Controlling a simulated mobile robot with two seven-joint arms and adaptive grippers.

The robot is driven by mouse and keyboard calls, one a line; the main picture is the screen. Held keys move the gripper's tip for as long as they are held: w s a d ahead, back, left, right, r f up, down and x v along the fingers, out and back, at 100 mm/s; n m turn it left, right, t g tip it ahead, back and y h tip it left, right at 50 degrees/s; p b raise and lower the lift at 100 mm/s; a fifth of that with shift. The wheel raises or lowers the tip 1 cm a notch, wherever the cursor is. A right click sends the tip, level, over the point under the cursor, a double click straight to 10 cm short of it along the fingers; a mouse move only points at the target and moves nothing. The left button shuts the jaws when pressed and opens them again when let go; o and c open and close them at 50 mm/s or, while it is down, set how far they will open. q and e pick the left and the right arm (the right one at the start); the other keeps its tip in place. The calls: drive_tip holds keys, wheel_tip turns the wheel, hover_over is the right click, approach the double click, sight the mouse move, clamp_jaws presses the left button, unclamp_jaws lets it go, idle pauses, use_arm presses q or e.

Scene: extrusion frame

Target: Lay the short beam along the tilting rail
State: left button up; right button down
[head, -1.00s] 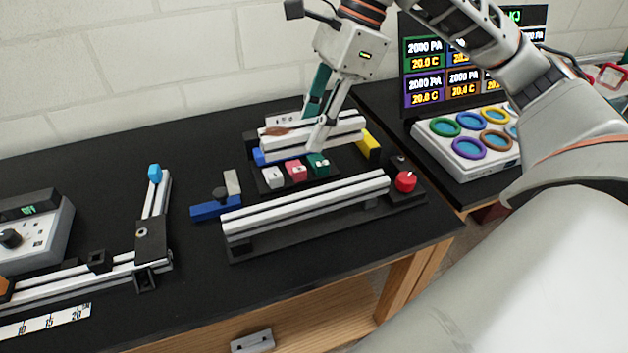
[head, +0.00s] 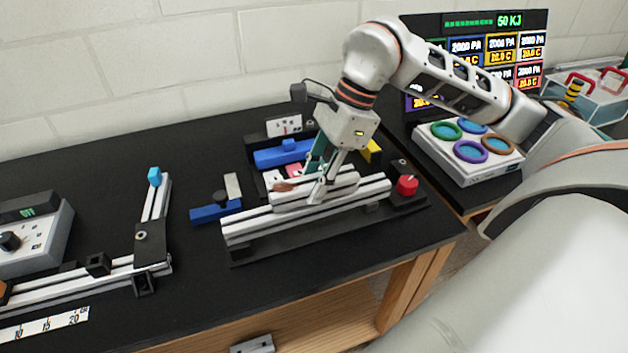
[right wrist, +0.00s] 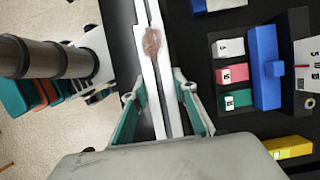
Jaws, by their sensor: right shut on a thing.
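The short beam is a pale slotted bar with a brown patch on top (head: 342,189). It also shows in the right wrist view (right wrist: 148,78). My right gripper (head: 318,188) is shut on it near its middle, with teal fingers on both sides. The beam is over the tilting rail (head: 246,228), a longer pale slotted rail on a black base, and lies roughly parallel to it. I cannot tell whether the beam touches the rail. The fingers hide part of both. My left gripper is not in view.
Behind the rail are a blue block (head: 284,154) and white and pink blocks. A red knob (head: 407,185) stands at the rail's right end. A blue bar (head: 214,212) lies at its left. A rail with a light-blue cap (head: 154,176) stands farther left.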

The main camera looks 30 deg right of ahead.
drive_tip(key=shift+f, duration=0.1)
drive_tip(key=shift+f+b, duration=0.35)
drive_tip(key=c, duration=1.6)
unclamp_jaws()
drive_tip(key=p+v, duration=0.1)
drive_tip(key=v, duration=1.2)
drive_tip(key=shift+w+a, duration=0.1)
drive_tip(key=shift+a, duration=0.1)
